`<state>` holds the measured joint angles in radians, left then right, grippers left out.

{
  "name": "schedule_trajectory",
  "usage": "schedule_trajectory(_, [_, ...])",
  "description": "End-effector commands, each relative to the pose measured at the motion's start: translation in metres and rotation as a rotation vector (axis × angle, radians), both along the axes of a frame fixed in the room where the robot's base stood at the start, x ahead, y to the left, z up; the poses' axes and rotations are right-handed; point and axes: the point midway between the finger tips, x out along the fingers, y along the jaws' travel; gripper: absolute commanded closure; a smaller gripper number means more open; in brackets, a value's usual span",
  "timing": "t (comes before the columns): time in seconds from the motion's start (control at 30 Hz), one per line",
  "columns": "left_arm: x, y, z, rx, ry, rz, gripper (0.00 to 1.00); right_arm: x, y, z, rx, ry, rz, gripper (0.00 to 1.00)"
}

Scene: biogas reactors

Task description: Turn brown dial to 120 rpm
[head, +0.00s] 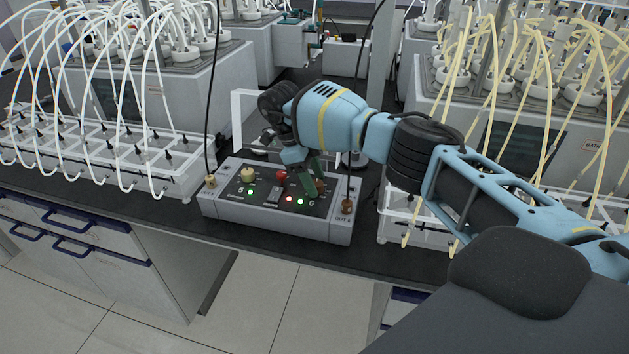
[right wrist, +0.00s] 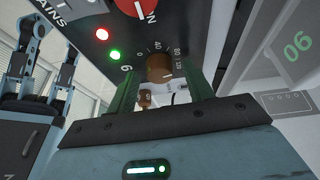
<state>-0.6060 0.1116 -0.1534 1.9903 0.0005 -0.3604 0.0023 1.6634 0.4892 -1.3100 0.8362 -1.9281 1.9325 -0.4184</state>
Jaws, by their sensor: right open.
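The brown dial (right wrist: 158,67) sits on the dark panel of the control box, with a printed number scale around it. I cannot read its pointer clearly. My right gripper (right wrist: 161,74) is open, with one green finger on each side of the dial; I cannot tell whether they touch it. In the head view my right gripper (head: 309,182) reaches down to the right part of the control box (head: 225,205) and hides the dial. My left gripper does not show in the head view.
A red knob (head: 281,174), a cream knob (head: 248,174) and lit lamps share the panel. A black cable rises at each end of the box. White-tubed racks (head: 100,150) stand left, yellow-tubed reactors (head: 510,95) right. The bench edge (head: 260,240) runs in front.

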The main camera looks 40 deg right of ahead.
Motion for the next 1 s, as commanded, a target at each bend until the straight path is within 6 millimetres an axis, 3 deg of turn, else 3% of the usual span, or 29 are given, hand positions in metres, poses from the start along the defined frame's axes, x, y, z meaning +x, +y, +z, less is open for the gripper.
schedule_trajectory(0.17, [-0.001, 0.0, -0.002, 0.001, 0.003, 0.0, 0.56, 0.0, -0.001, 0.014, -0.001, -0.002, -0.002, 0.48])
schedule_trajectory(0.3, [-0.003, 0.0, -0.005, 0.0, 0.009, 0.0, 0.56, 0.0, 0.0, 0.038, 0.0, -0.002, -0.001, 0.48])
schedule_trajectory(1.0, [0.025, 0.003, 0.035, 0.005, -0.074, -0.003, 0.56, -0.086, 0.052, 0.047, 0.001, -0.003, 0.004, 0.48])
